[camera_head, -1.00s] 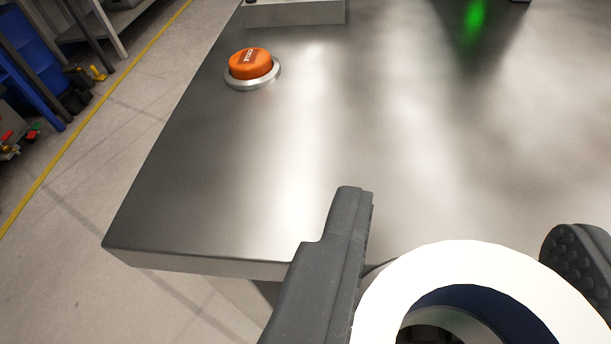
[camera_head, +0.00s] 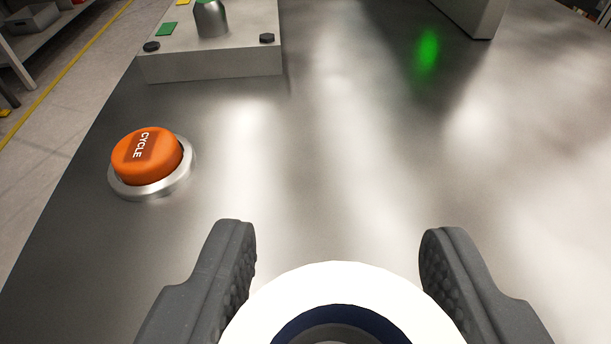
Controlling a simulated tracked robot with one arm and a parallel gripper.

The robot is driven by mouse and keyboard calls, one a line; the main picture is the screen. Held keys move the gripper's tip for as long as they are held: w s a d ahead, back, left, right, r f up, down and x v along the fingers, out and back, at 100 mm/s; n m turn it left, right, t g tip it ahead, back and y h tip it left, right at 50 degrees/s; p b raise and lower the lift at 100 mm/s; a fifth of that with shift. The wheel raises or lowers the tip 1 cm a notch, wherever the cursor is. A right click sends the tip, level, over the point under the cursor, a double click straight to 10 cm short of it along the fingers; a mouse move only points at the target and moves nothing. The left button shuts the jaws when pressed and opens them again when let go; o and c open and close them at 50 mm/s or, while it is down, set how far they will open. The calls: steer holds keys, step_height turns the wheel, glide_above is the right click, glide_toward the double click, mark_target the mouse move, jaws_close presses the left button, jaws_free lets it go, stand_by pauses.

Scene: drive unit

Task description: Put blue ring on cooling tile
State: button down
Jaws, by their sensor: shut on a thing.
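My gripper (camera_head: 338,235) is at the bottom of the view, with a dark grey textured finger on each side. It is shut on a ring (camera_head: 340,279) with a bright white top face and a dark blue inner wall. The ring's lower part is cut off by the bottom edge of the frame. I hold it in front of the steel table's surface; the gap beneath it cannot be judged. I cannot pick out a cooling tile with certainty.
An orange CYCLE button (camera_head: 147,156) in a metal collar sits on the steel table (camera_head: 330,150) at left. Behind it is a metal block (camera_head: 215,62) with a post and small coloured squares. Another metal block (camera_head: 468,15) stands at the back right. The middle of the table is clear.

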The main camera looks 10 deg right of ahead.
mark_target(321, 337)
steer(key=shift+w, duration=1.15)
step_height(321, 337, down, 4)
steer(key=shift+r+b, duration=0.1)
steer(key=shift+b, duration=0.6)
steer(key=c, duration=0.7)
jaws_free()
steer(key=p+v, duration=0.1)
steer(key=v, duration=1.1)
steer(key=shift+p, duration=0.35)
steer(key=shift+r, duration=0.2)
